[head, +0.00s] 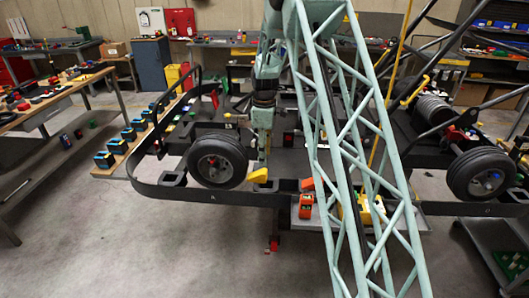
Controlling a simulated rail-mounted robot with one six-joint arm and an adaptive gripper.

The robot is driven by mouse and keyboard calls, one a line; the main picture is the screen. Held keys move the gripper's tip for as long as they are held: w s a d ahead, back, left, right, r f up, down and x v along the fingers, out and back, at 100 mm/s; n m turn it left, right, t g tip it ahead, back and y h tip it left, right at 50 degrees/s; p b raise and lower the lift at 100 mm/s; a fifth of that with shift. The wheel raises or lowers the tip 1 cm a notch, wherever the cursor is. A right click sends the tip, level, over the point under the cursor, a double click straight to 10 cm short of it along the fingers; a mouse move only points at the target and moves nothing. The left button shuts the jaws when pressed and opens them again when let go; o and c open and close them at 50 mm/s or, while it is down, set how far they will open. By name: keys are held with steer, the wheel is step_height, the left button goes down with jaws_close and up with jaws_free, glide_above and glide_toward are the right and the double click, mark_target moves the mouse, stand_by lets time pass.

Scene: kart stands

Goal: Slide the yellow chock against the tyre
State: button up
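The yellow chock (258,176) is a small wedge just right of the lower part of the left kart's black tyre (203,176). Its thin end points at the tyre; they look very close, and I cannot tell whether they touch. My gripper (263,163) hangs down beside the tyre, with its fingertips at or just above the chock. The fingers are too small to show whether they are open or shut, or whether they touch the chock.
A black bumper rail (160,192) curves around the tyre. An orange wedge (308,184) and an orange device (306,206) lie to the right. A second wheel (467,178) stands far right. A workbench (45,106) is at left; the left foreground floor is clear.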

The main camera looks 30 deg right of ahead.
mark_target(264, 171)
steer(key=shift+f, duration=5.7)
steer(key=shift+c, duration=0.7)
steer(key=c, duration=0.8)
steer(key=o, duration=0.9)
steer(key=shift+o, duration=0.2)
steer(key=shift+r, duration=0.15)
steer(key=shift+r, duration=5.85)
